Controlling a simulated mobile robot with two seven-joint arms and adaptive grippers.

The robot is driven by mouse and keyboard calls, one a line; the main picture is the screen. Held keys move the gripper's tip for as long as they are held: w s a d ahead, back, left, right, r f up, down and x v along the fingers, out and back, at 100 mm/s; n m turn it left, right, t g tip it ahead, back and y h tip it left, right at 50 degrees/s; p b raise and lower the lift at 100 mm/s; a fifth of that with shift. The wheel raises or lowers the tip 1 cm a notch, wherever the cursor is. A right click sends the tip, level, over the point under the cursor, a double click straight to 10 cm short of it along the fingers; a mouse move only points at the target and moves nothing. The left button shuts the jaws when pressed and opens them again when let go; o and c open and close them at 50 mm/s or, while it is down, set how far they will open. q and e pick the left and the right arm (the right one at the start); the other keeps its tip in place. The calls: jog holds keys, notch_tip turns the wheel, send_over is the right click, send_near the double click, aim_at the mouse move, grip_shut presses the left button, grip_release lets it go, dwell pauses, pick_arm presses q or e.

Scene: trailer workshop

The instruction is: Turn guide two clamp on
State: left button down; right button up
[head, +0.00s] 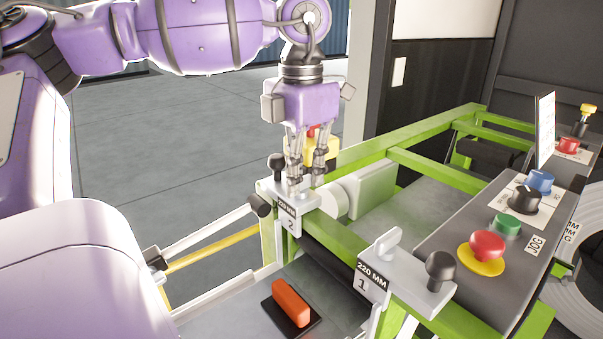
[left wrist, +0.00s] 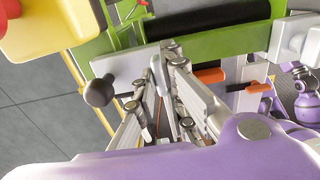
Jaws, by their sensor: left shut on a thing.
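Guide two (head: 287,213) is a white block marked 2 on the green rail, and it also shows in the left wrist view (left wrist: 121,63). Its black knob (left wrist: 98,92) stands beside the clamp. My left gripper (head: 304,188) points down onto this block, with its fingers shut around the small grey clamp lever (left wrist: 157,78). The fingers hide most of the lever in the head view. Guide one (head: 400,290), marked 220 MM 1, sits nearer on the rail with its pale clamp lever (head: 388,243) and black knob. My right gripper is not in view.
A grey control panel (head: 450,250) with a red mushroom button (head: 487,245) and green, black and blue controls stands at the right. A yellow box (head: 333,148) with a red button is just behind my left gripper. An orange block (head: 291,302) lies below the rail.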

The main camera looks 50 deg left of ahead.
aim_at(301, 178)
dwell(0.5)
pick_arm(q)
jog(key=c, duration=1.8)
grip_release()
notch_tip(301, 178, up, 12)
jog(key=shift+r, duration=0.1)
